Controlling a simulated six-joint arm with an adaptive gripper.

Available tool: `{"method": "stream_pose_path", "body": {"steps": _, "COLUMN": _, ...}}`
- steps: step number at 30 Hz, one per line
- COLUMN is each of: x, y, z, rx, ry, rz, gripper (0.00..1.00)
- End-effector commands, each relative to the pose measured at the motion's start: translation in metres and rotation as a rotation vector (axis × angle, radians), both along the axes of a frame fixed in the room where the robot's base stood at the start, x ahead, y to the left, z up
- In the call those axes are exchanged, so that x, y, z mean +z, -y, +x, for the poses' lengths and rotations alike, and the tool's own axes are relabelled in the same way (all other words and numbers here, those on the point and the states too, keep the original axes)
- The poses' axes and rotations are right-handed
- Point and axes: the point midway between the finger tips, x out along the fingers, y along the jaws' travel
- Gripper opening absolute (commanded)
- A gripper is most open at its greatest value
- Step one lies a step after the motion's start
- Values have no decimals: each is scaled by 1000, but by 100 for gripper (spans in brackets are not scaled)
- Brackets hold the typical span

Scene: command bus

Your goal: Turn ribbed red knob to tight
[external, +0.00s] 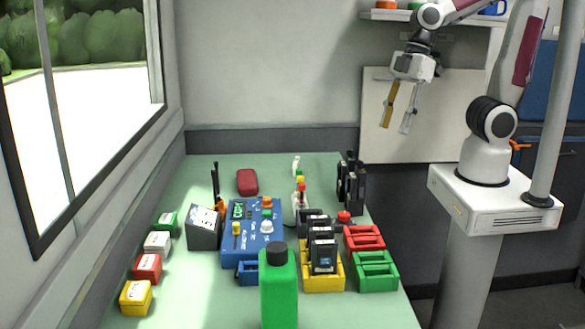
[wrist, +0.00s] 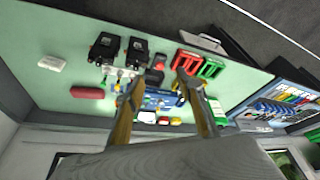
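A small red knob (external: 344,216) sits on the table in the external view, just behind the red rack and right of the black devices. It is too small there to make out ribs or its turned position. A small red spot in the wrist view (wrist: 159,62) may be the same knob, but I cannot tell for sure. My gripper (external: 395,129) is open and empty, high above the table's back right corner and well apart from the knob. In the wrist view its two fingers (wrist: 160,82) are spread with nothing between them.
A blue control box (external: 248,250) with several small knobs stands mid-table. A green bottle (external: 278,290) is at the front. Red (external: 364,239) and green (external: 375,271) racks line the right side. Tall black clamps (external: 351,184) stand behind the red knob. Air around my gripper is clear.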

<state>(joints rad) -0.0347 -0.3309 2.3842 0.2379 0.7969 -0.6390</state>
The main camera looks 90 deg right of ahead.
Motion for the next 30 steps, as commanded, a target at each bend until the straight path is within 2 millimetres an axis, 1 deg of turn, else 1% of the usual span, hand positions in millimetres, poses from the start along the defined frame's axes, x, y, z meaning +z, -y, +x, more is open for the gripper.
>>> {"method": "stream_pose_path", "body": {"steps": 18, "x": 15, "y": 12, "z": -32, "rx": -221, "ry": 40, "rz": 24, "gripper": 37}}
{"method": "stream_pose_path", "body": {"steps": 24, "x": 18, "y": 15, "z": -39, "rx": -277, "ry": 49, "rz": 33, "gripper": 37}}
{"method": "stream_pose_path", "body": {"steps": 30, "x": 19, "y": 16, "z": -42, "rx": -302, "ry": 54, "rz": 38, "gripper": 37}}
